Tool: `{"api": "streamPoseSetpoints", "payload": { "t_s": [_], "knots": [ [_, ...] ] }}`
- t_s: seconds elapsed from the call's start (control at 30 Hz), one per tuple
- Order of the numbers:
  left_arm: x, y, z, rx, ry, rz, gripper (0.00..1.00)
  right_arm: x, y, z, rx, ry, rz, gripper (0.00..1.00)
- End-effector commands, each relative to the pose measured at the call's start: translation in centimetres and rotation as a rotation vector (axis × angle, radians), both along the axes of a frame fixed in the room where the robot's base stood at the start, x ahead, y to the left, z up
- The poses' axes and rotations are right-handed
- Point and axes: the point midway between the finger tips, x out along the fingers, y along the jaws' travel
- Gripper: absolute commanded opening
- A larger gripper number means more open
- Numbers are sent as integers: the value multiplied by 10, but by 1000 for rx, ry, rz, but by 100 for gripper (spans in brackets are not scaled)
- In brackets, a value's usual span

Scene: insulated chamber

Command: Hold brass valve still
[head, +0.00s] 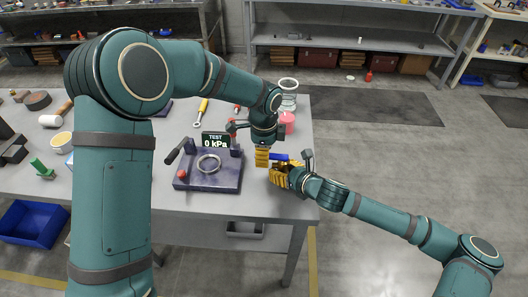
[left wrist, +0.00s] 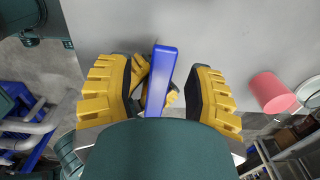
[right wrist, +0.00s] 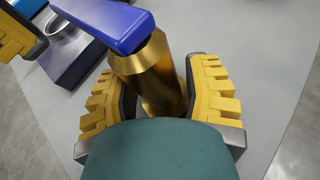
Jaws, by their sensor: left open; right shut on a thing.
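The brass valve (right wrist: 155,75) has a cylindrical golden body and a blue lever handle (right wrist: 105,20) on top. My right gripper (right wrist: 165,95) is shut on its body near the table's right edge; in the head view this gripper (head: 280,176) hides most of the valve. My left gripper (left wrist: 162,85) is open above the valve, with the blue handle (left wrist: 160,80) between its fingers and visible space on both sides. In the head view the left gripper (head: 262,157) points down beside the blue handle (head: 279,156).
A test stand (head: 210,180) reading 0 kPa, with a metal ring on it, stands left of the valve. A pink cylinder (head: 287,122) and a clear jar (head: 288,92) stand behind. The table's right edge is close.

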Motion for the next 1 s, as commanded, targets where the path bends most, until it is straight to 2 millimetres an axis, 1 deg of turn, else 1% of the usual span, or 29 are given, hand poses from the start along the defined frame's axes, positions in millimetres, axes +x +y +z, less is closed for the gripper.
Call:
{"api": "streamPoseSetpoints", "payload": {
  "t_s": [0.03,0.07,0.1,0.13,0.17,0.2,0.23,0.77,1.0],
  "knots": [
    [0,0,0,0,0,0,53,-1,-1,-6,-6,13,-4,7],
    [0,0,0,0,0,0,53,-1,-1,-6,-6,13,-4,7],
    [0,0,0,0,0,0,45,-1,-1,-6,-6,13,-4,7],
    [0,0,0,0,0,0,34,-1,-1,-6,-6,13,-4,7],
    [0,0,0,0,0,0,24,-1,-1,-6,-6,13,-4,7],
    [0,0,0,0,0,0,10,-1,-1,-6,-6,13,-4,7],
    [0,0,0,0,0,0,0,-1,-1,-6,-6,13,-4,7],
    [-2,0,-2,0,3,12,0,-1,-1,-6,-5,12,-3,7],
    [-8,0,-2,1,5,105,0,-1,-1,-6,-4,13,-2,7]
  ]
}}
